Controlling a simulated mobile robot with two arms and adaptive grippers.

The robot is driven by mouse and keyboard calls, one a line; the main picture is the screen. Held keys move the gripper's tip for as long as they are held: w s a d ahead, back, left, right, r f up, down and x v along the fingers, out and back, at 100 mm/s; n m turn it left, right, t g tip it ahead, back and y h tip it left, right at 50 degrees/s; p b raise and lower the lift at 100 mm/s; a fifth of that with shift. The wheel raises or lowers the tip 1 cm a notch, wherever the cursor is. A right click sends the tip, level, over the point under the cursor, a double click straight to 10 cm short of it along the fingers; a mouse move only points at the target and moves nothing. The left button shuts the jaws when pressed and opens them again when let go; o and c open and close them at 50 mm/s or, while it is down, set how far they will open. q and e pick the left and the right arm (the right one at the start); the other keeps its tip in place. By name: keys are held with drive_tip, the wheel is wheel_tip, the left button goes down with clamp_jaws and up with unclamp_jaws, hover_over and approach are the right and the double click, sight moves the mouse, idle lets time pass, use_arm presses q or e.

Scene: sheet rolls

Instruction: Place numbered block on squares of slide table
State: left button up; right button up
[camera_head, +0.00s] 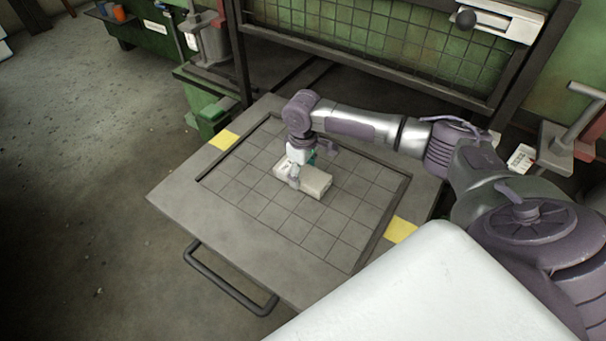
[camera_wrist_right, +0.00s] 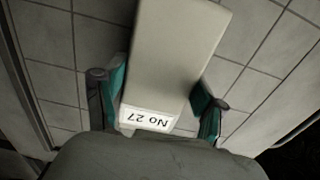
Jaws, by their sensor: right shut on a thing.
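The numbered block (camera_head: 315,183) is a pale grey-beige oblong on or just above the middle of the slide table's grid; I cannot tell whether it touches. In the right wrist view the block (camera_wrist_right: 172,60) carries a white label reading "No 27" near the gripper. My right gripper (camera_head: 300,178) is shut on the block, with one teal-lined finger on each side in the right wrist view (camera_wrist_right: 158,95). The slide table (camera_head: 190,205) is a grey plate with a recessed grid of squares. My left gripper is not in view.
Two yellow patches lie on the table, at the left (camera_head: 223,140) and right (camera_head: 400,230). A dark handle (camera_head: 228,282) sticks out from the front edge. A green mesh panel in a dark frame (camera_head: 370,38) stands behind. Most grid squares around the block are bare.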

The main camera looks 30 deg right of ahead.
sight(303, 172)
drive_tip(key=shift+f, duration=0.15)
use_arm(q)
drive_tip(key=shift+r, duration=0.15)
use_arm(e)
drive_tip(key=o, duration=1.5)
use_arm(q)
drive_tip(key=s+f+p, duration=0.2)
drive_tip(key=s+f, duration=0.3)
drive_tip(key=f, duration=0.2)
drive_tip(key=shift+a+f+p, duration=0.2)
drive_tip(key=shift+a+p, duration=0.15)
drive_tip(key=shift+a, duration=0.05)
use_arm(e)
wheel_tip(303, 172, up, 12)
drive_tip(key=shift+r, duration=0.1)
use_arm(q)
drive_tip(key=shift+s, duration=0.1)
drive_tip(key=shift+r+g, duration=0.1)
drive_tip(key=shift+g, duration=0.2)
